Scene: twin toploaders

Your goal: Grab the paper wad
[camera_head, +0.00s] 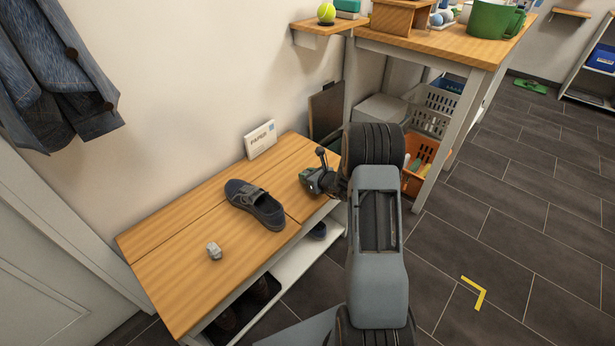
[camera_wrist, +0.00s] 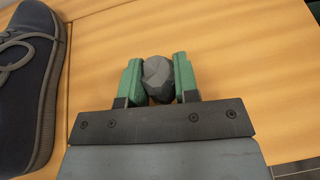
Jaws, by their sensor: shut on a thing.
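My gripper (camera_wrist: 158,80) has its green fingers shut on a grey, faceted lump (camera_wrist: 157,72), just above or at the wooden bench top. I cannot tell whether this lump is paper or stone. In the head view my gripper (camera_head: 314,181) is over the right end of the bench, and the lump in it cannot be made out. A separate small pale grey crumpled lump (camera_head: 214,251), which looks like a paper wad, lies on the left part of the bench, well apart from my gripper.
A dark blue shoe (camera_head: 256,205) lies on the bench (camera_head: 180,285) between the pale lump and my gripper; it also shows in the wrist view (camera_wrist: 35,85). A wooden table (camera_head: 440,48) and crates stand beyond.

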